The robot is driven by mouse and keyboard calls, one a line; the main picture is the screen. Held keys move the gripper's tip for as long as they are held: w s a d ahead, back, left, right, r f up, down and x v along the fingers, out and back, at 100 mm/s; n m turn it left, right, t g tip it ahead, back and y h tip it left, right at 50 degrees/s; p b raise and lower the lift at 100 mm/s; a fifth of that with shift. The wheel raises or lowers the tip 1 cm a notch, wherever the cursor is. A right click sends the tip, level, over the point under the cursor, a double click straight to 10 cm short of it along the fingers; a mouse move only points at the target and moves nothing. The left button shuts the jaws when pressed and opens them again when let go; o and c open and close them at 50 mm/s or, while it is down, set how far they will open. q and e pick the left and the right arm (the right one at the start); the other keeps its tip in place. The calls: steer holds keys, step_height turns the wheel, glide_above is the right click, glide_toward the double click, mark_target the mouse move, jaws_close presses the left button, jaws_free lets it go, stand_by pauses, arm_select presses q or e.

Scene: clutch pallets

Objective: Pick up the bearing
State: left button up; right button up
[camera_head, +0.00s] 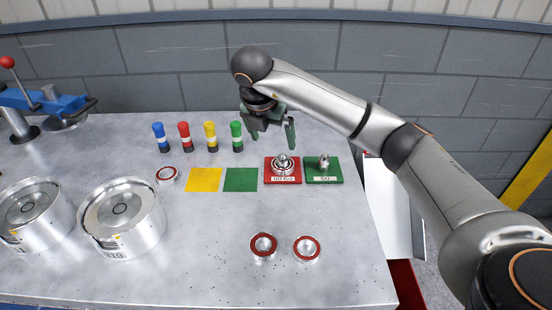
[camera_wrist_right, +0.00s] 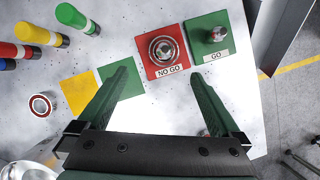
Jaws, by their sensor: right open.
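My right gripper (camera_head: 272,138) is open and empty above the back of the table, near the red NO GO plate (camera_head: 283,179). Its green fingers (camera_wrist_right: 162,75) also show in the right wrist view, pointing toward that plate. A metal bearing (camera_head: 283,164) sits on the NO GO plate, around its post. It also shows in the right wrist view (camera_wrist_right: 163,50). Two red-ringed bearings (camera_head: 264,246) (camera_head: 307,249) lie at the table's front, and a third (camera_head: 167,174) lies left of the yellow square. My left gripper is not in view.
A green GO plate (camera_head: 333,176) with a bare metal post stands right of NO GO. Yellow (camera_head: 203,180) and green (camera_head: 240,180) squares lie left of it. Several coloured cylinders stand behind; two large metal housings (camera_head: 122,220) (camera_head: 34,215) stand left. The front-centre table is mostly clear.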

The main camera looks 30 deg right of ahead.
mark_target(281, 159)
steer(key=x, duration=0.6)
steer(key=shift+s+f+p, duration=0.15)
steer(key=shift+s+p, duration=0.1)
steer(key=shift+p, duration=0.1)
steer(key=x, duration=0.2)
steer(key=p+x, duration=0.1)
steer(key=x, duration=0.1)
steer(key=shift+s+d, duration=0.2)
steer(key=shift+d, duration=0.05)
steer(key=shift+w+d+f, duration=0.15)
steer(key=shift+w+f, duration=0.05)
steer(key=shift+f, duration=0.4)
steer(key=shift+r, duration=0.15)
jaws_close()
